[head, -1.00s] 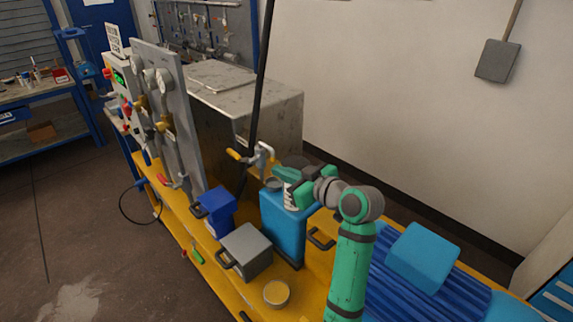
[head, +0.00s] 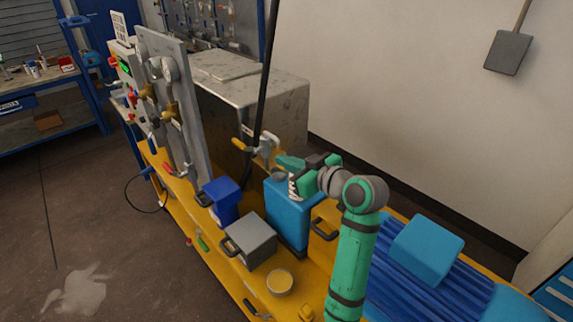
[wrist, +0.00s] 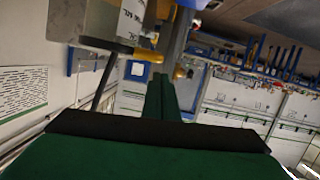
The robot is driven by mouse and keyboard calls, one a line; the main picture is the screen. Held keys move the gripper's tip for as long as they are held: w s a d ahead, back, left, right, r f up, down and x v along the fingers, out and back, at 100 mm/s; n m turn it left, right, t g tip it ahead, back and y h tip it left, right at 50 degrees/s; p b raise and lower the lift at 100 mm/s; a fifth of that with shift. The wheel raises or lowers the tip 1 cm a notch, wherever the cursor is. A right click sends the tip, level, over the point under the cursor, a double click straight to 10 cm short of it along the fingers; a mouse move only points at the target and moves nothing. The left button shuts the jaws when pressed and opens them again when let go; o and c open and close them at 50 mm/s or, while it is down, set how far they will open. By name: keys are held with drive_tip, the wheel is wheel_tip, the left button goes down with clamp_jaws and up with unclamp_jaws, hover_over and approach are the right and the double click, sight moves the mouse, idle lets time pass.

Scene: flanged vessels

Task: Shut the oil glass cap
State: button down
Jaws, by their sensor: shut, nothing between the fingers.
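My gripper (head: 284,161) is shut and empty, above the near end of a blue tank (head: 288,215) and close to a grey clamp (head: 264,147) with a yellow handle. A small grey round cap-like piece (head: 278,173) shows just below my fingertips; I cannot tell if it is the oil glass cap or if I touch it. The wrist view shows my closed dark green fingers (wrist: 160,97) pointing towards yellow-tipped metal parts (wrist: 180,72). A yellow handle (wrist: 120,47) lies left of them. No part is clearly recognisable as the oil glass.
A grey handled box (head: 250,240), a dark blue container (head: 222,200) and a round cup with yellow contents (head: 280,281) stand on the yellow bench. A dark pole (head: 266,75) rises behind the clamp. A large metal tank (head: 250,105) stands behind. A ribbed blue surface lies right.

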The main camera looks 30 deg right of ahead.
drive_tip(key=a+r+v, duration=0.1)
drive_tip(key=r+v, duration=0.1)
drive_tip(key=v, duration=0.8)
drive_tip(key=shift+s+r, duration=0.15)
drive_tip(key=shift+r, duration=0.2)
drive_tip(key=shift+f, duration=0.1)
drive_tip(key=s+a+f+m+h, duration=0.1)
drive_tip(key=a+f+m, duration=0.3)
drive_tip(key=f, duration=0.6)
drive_tip(key=s+a+f+m+h, duration=0.1)
drive_tip(key=a+f+h, duration=0.1)
drive_tip(key=a+f, duration=0.65)
drive_tip(key=s+a+f+m+h, duration=0.1)
drive_tip(key=s+a+f+m, duration=0.2)
drive_tip(key=f, duration=0.9)
drive_tip(key=s+a+f+n+h, duration=0.1)
drive_tip(key=s+a+f, duration=0.2)
drive_tip(key=s+a, duration=0.5)
drive_tip(key=s+a+f+n, duration=0.15)
drive_tip(key=s+a, duration=0.25)
drive_tip(key=s, duration=0.8)
drive_tip(key=s+a+r+n+y, duration=0.1)
drive_tip(key=s+a+r+n, duration=0.1)
drive_tip(key=s, duration=0.7)
drive_tip(key=shift+a+r+t+y, duration=0.3)
drive_tip(key=shift+a+r, duration=0.35)
drive_tip(key=shift+a, duration=0.15)
